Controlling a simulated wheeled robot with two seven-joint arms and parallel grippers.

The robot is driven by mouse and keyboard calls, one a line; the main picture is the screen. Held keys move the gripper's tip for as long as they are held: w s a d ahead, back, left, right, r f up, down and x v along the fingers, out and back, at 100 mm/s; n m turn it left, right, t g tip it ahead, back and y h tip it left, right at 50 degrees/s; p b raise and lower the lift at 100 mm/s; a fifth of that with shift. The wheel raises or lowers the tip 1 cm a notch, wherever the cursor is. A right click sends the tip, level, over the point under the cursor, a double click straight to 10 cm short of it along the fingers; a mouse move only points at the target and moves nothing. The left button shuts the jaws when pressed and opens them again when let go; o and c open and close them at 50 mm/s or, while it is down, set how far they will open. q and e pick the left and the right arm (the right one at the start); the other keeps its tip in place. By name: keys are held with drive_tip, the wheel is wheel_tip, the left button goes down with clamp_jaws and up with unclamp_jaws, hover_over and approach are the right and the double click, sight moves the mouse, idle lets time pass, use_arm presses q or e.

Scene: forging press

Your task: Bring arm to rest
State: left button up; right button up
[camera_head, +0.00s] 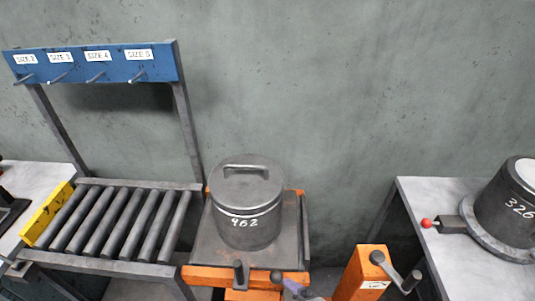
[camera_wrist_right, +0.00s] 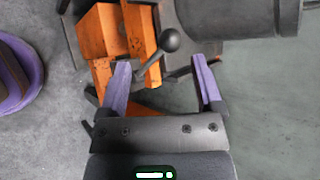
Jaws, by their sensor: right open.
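My right gripper (camera_wrist_right: 163,72) is open in the right wrist view, its two purple fingers apart. A dark lever with a ball knob (camera_wrist_right: 168,40) shows near the gap between the fingers; I cannot tell whether they touch it. A purple and dark part of a gripper (camera_head: 290,286) just shows at the bottom edge of the head view, low in front of the orange lift table (camera_head: 210,276); the rest is cut off. My left gripper is out of view.
A lidded grey die marked 462 (camera_head: 249,215) stands on the lift table, beside a roller rack (camera_head: 120,268). An orange post with a crank (camera_head: 365,272) stands to the right. A bench (camera_head: 455,270) at far right holds a die marked 326 (camera_head: 510,205).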

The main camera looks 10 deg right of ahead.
drive_tip(key=s+d+r+n+g+h, duration=0.7)
drive_tip(key=s+n, duration=0.4)
drive_tip(key=n, duration=0.8)
wheel_tip(320, 180, down, 26)
drive_tip(key=s+y+b, duration=0.1)
drive_tip(key=s+b, duration=0.1)
drive_tip(key=b, duration=0.6)
drive_tip(key=s+d+f+g+b, duration=0.1)
drive_tip(key=s+d+f+b, duration=0.2)
drive_tip(key=s+f+b, duration=0.4)
drive_tip(key=s+f, duration=0.7)
drive_tip(key=f, duration=0.3)
drive_tip(key=shift+d+f+n+g, duration=0.2)
drive_tip(key=shift+f+n+g, duration=0.1)
drive_tip(key=shift+f+g, duration=0.1)
